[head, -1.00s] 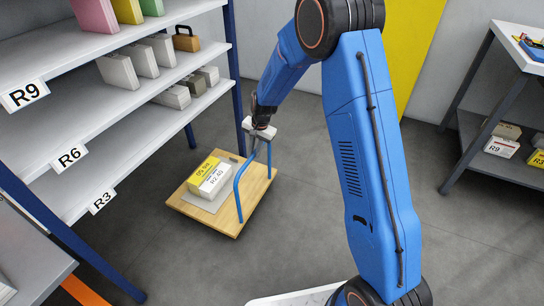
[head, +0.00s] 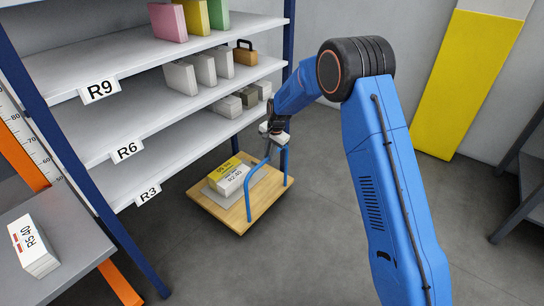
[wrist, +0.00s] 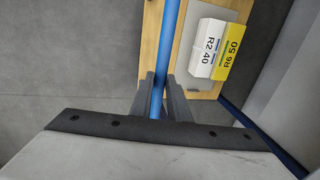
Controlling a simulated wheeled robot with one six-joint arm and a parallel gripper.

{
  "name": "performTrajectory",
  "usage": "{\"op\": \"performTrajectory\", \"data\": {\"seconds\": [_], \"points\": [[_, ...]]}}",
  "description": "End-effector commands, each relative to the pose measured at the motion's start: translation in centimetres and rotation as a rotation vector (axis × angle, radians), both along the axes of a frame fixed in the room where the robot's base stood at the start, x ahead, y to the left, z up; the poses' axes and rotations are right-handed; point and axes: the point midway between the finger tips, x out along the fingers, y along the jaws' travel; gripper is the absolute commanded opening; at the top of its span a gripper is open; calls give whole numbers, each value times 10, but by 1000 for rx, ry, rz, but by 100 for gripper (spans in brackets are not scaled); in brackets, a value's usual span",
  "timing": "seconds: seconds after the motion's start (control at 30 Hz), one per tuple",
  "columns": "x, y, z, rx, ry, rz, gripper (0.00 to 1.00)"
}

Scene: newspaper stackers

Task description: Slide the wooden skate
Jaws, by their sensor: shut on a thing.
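The wooden skate (head: 232,216) is a low, light wood platform on the floor beside the shelving. A blue tube handle (head: 249,193) stands up at its right side. My gripper (head: 272,139) is shut on the blue handle at its top. In the wrist view my gripper (wrist: 157,95) has its two dark fingers on either side of the blue tube (wrist: 168,45). A white bundle labelled R2 40 (head: 233,180) and a yellow bundle (head: 221,173) lie on a grey mat on the skate. The skate's underside is hidden.
Shelving with tags R9 (head: 100,90), R6 (head: 126,150) and R3 (head: 149,194) stands left of the skate. A grey table (head: 85,245) with a R5 40 bundle (head: 34,246) is at the lower left. Open floor (head: 290,250) lies in front; a dark rack (head: 525,190) is far right.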

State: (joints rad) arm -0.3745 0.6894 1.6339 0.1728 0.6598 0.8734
Motion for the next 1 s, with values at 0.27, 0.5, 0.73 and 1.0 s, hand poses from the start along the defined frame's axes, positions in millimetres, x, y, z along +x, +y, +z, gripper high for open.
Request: {"op": "performTrajectory", "data": {"seconds": [0.27,0.5,0.73,1.0], "points": [[1,0,1,0,-3,0,23],[0,0,0,0,-1,0,34],[0,-1,8,0,-1,0,34],[-5,-8,51,1,-4,-1,34]]}}
